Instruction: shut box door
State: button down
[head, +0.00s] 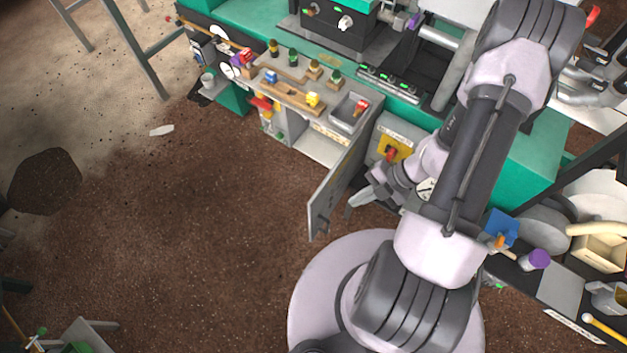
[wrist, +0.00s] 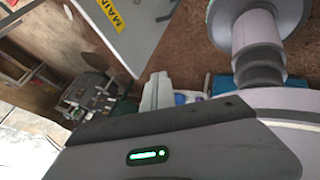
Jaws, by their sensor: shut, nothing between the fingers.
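The box (head: 318,147) is set into the front of the green machine, and its inside shows in the head view. Its grey door (head: 338,182) stands wide open, jutting out from the box's right side towards me. My gripper (head: 350,209) is shut and empty, close to the right of the door near its free end. I cannot tell whether it touches the door.
Plugs and small parts crowd the machine top (head: 300,85). A yellow panel with a red switch (head: 392,150) is right of the door. A blue block (head: 502,228) and purple-capped item (head: 537,260) lie at right. Brown floor (head: 200,240) left of the door is clear.

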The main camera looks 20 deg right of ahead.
jog(key=b, duration=0.6)
send_near(312, 211)
notch_tip(312, 211, down, 4)
jog(key=s, duration=0.3)
jog(key=w+a, duration=0.3)
jog(key=shift+w, duration=0.3)
jog(key=shift+w, duration=0.1)
